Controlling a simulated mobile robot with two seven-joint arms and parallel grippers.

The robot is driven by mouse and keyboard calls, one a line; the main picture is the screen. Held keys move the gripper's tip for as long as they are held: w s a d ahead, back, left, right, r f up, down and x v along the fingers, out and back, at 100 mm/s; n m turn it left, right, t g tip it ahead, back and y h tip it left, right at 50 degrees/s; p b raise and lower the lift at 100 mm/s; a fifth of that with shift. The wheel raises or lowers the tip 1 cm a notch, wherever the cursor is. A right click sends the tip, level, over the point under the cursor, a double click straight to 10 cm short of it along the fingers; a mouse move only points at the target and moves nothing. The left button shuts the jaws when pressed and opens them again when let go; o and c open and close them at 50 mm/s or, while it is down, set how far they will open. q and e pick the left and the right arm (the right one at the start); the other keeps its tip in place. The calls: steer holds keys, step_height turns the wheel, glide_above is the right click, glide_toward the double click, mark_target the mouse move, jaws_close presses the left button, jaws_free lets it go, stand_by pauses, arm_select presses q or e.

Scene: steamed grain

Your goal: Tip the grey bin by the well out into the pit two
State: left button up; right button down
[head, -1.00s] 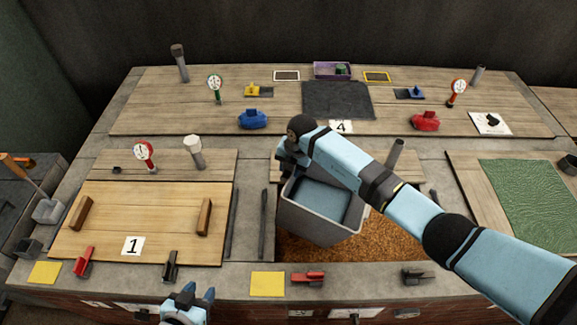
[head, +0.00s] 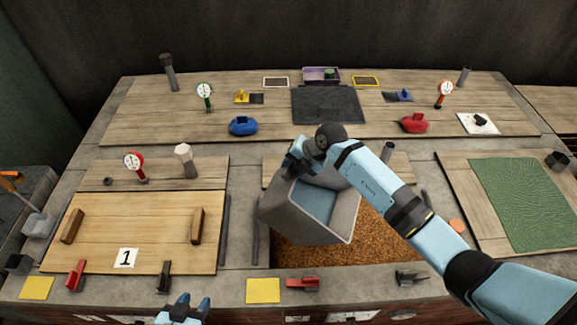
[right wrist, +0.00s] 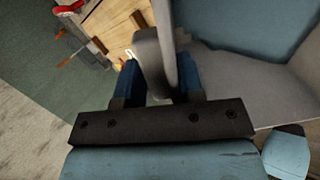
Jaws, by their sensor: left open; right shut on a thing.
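The grey bin (head: 285,222) hangs tilted over the open pit (head: 370,240), which shows brown-orange grain. Its mouth leans toward the lower right, and its inside looks bluish. My right gripper (head: 296,166) is at the bin's upper left edge; in the right wrist view the gripper (right wrist: 160,88) is shut on the bin's rim (right wrist: 152,60). My left gripper (head: 184,308) is open and empty at the bottom edge, in front of the counter. No label for pit two is readable.
A wooden lid marked 1 (head: 150,228) lies left of the pit. A green mesh panel (head: 530,200) is at the right. Red and black clamps and a yellow square (head: 263,290) line the front ledge.

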steer(key=shift+s+d+r+y+b, duration=0.15)
steer(key=shift+d+y+b, duration=0.2)
steer(key=shift+d, duration=0.25)
arm_select(q)
step_height(320, 180, down, 15)
steer(key=w+d+b, duration=0.1)
steer(key=b, duration=1.9)
steer(key=shift+h, duration=0.3)
arm_select(e)
steer(key=s+d+f+t+y, duration=0.1)
steer(key=s+d+t+y, duration=0.2)
steer(key=d, duration=1)
steer(key=s+y, duration=0.3)
steer(key=y, duration=0.1)
steer(key=shift+s+d+f+t, duration=0.15)
steer(key=shift+s+t, duration=0.1)
steer(key=shift+t, duration=0.15)
arm_select(q)
steer(key=shift+d+f, duration=0.2)
